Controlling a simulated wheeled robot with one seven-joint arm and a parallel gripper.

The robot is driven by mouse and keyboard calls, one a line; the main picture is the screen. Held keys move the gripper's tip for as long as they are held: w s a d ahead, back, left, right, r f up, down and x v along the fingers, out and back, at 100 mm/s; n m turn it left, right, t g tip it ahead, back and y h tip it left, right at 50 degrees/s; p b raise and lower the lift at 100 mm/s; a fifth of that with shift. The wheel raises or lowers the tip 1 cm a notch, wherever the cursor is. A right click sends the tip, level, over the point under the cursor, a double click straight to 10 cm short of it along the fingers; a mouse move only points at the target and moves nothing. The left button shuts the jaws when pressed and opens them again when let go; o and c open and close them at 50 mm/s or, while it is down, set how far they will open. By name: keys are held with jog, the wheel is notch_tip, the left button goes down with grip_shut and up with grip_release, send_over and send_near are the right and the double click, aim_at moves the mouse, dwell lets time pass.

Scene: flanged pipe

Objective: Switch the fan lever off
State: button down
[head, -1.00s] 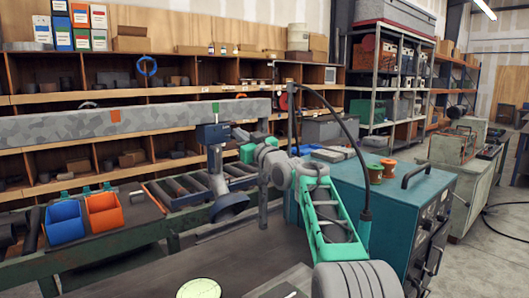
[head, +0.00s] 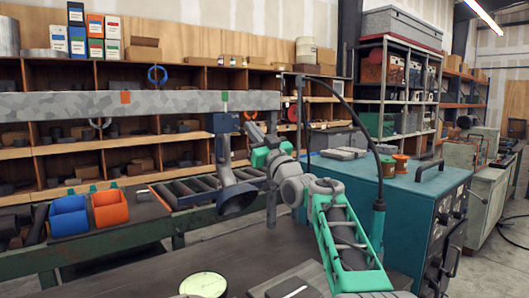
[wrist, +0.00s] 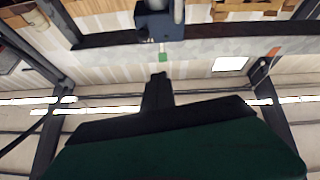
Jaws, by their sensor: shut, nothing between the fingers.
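A dark blue box (head: 224,122) hangs below the grey camouflage-patterned beam (head: 60,105), above a grey-blue funnel hood (head: 236,199). It also shows at the top of the wrist view (wrist: 160,22), with a grey rounded piece (wrist: 178,10) on it; I cannot tell whether this is the fan lever. A green tag (head: 225,97) and an orange tag (head: 125,97) sit on the beam. My gripper (head: 252,126) is just right of the box, partly hidden by my wrist. In the wrist view its fingers (wrist: 158,82) are together and empty, pointing toward the beam near the green tag.
Blue (head: 68,216) and orange (head: 108,208) bins stand on the bench at left. A roller conveyor (head: 190,190) runs behind the hood. A teal cabinet (head: 405,205) with a black cable stands close on the right. A pale green disc (head: 203,285) lies on the front table.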

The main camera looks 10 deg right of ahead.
jog(key=b+v, duration=0.1)
jog(key=v, duration=0.6)
jog(key=shift+w+d+f, duration=0.25)
jog(key=shift+w+d, duration=0.1)
